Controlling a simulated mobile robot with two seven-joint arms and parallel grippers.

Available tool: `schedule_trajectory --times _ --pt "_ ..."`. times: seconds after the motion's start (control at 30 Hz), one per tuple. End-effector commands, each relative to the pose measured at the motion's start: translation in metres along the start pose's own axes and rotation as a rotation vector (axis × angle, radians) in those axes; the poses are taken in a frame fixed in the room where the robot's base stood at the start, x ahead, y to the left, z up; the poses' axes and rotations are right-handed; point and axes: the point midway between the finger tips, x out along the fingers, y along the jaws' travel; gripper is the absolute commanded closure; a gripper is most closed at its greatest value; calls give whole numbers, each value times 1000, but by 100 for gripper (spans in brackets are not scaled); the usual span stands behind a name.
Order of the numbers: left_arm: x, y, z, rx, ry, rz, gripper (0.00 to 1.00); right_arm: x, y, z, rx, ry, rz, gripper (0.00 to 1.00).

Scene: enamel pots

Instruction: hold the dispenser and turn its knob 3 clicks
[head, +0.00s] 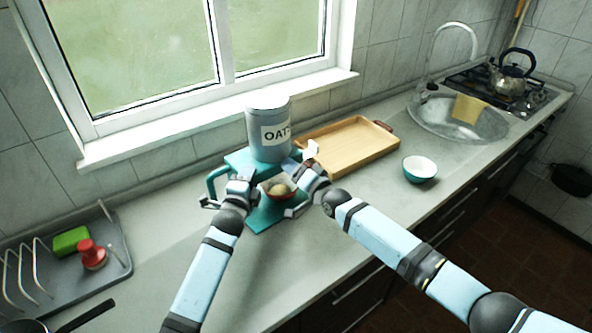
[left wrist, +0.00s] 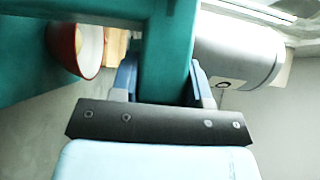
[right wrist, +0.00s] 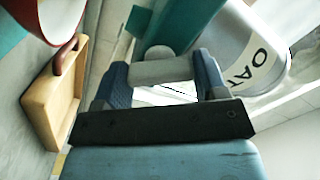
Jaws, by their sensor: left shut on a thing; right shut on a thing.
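The dispenser has a grey canister labelled OATS (head: 268,132) on a teal stand (head: 262,217). In the left wrist view, my left gripper (left wrist: 165,75) is shut around a teal bar of the dispenser (left wrist: 169,45); its tips show only partly. My right gripper (head: 305,166) is at the dispenser's right side. In the right wrist view, it is shut on the pale grey knob (right wrist: 160,71), with a blue finger on each side. A red bowl with a white inside (head: 279,190) stands under the canister, holding something pale.
A wooden tray (head: 345,150) lies behind to the right, with a teal bowl (head: 420,168) near it. A sink (head: 440,115) and kettle (head: 513,75) are farther right. A dish rack (head: 60,285) stands at left.

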Motion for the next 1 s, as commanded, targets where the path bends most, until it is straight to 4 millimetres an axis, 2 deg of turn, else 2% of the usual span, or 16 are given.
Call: schedule_trajectory --times 0.5,0.7,1.0 --pt "0 1 1 0 -2 1 100 0 1 0 460 1 0 58" --pt "0 0 1 0 -2 1 100 0 1 -1 581 1 0 58" --pt "0 0 1 0 -2 1 100 0 1 -1 673 1 0 58"
